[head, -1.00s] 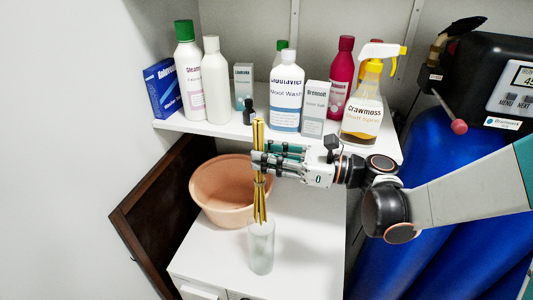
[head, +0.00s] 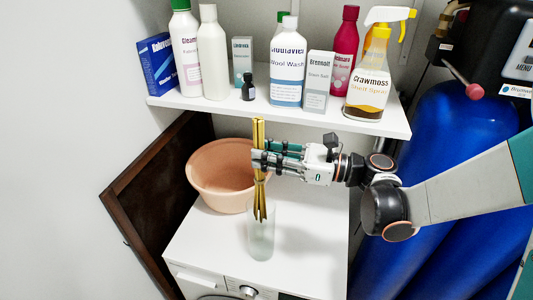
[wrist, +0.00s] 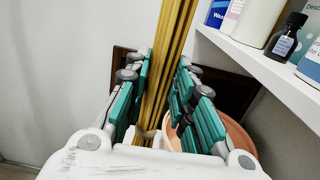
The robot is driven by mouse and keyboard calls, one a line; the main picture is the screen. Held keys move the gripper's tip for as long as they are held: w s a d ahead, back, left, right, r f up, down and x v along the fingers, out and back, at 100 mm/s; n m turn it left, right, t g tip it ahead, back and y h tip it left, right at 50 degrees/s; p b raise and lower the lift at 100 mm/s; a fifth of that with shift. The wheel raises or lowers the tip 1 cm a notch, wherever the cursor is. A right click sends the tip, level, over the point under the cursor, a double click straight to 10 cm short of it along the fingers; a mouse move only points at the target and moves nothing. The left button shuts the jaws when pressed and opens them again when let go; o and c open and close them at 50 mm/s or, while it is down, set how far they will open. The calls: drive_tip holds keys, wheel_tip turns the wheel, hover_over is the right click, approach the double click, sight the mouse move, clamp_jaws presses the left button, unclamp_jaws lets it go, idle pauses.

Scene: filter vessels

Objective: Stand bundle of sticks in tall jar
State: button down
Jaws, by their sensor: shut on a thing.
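The bundle of sticks (head: 259,187) is thin, yellow-gold and nearly upright. My gripper (head: 258,160) is shut around its upper-middle part; the bundle also runs up between the fingers in the wrist view (wrist: 168,70). The tall jar (head: 260,240) is clear frosted glass and stands upright on the white top, directly below my gripper. The lower stick ends overlap the jar's upper part in the head view and look to be within its mouth, well above its base. The wrist view does not clearly show the rim.
A peach basin (head: 215,178) stands close behind and left of the jar. A white shelf (head: 300,117) with bottles and boxes runs behind and above my gripper. A dark brown panel (head: 150,190) leans at left. The white top (head: 315,240) is clear right of the jar.

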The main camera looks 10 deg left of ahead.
drive_tip(key=shift+f+b, duration=3.15)
drive_tip(key=shift+f, duration=0.6)
drive_tip(key=c, duration=1.3)
unclamp_jaws()
drive_tip(key=shift+d, duration=0.1)
drive_tip(key=d, duration=1.1)
drive_tip(key=shift+s+d+f, duration=0.15)
drive_tip(key=shift+s+d, duration=0.25)
